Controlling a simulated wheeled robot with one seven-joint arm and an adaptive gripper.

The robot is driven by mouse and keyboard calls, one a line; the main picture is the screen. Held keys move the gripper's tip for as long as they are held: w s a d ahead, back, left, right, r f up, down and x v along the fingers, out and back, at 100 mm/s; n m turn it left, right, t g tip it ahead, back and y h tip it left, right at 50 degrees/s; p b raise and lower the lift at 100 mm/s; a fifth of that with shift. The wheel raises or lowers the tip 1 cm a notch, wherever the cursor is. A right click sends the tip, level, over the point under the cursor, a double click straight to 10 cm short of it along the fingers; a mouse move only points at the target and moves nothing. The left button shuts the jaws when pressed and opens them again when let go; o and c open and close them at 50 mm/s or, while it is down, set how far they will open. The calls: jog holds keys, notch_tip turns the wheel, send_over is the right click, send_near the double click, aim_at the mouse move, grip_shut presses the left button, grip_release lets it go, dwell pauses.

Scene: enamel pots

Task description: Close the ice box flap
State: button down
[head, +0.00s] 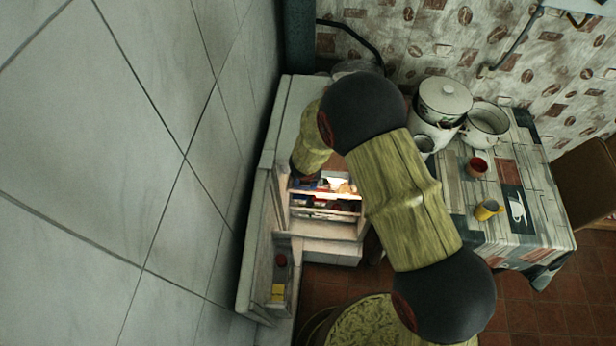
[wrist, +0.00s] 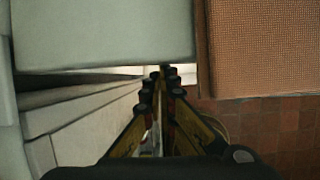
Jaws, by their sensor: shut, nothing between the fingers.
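The fridge (head: 296,105) stands against the tiled wall with its door (head: 257,235) swung open to the left. Its lit inside shows shelves (head: 325,212) with food on them. I cannot make out the ice box flap for certain; my arm covers the upper part of the opening in the head view. In the wrist view my gripper (wrist: 160,75) is shut and empty. Its fingertips are at the lower edge of a pale flat panel (wrist: 105,35), which may be the fridge top or the flap. I cannot tell whether they touch it. The head view does not show the fingertips clearly.
A table (head: 540,220) on the right holds white enamel pots (head: 445,97), a red-brown cup (head: 477,166) and a yellow mug (head: 488,210). A round patterned seat (head: 365,325) stands in front. The open door and tiled wall (head: 110,170) bound the left side.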

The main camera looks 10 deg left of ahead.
jog(key=v, duration=1.2)
jog(key=s+d+r+n+b, duration=0.2)
jog(key=s+d+n+b, duration=0.5)
jog(key=n, duration=0.4)
jog(key=s+d+r+n+b, duration=0.3)
jog(key=s+d+n+b, duration=0.4)
jog(key=d+n, duration=0.5)
jog(key=s+d+r+n+t+b, duration=0.1)
jog(key=s+d+r+n+b, duration=0.2)
jog(key=s+d+n+b, duration=0.4)
jog(key=d+n+b, duration=0.2)
jog(key=n+b, duration=0.1)
jog(key=n, duration=0.2)
jog(key=shift+d, duration=0.4)
jog(key=c, duration=2.6)
grip_release()
jog(key=shift+s, duration=0.1)
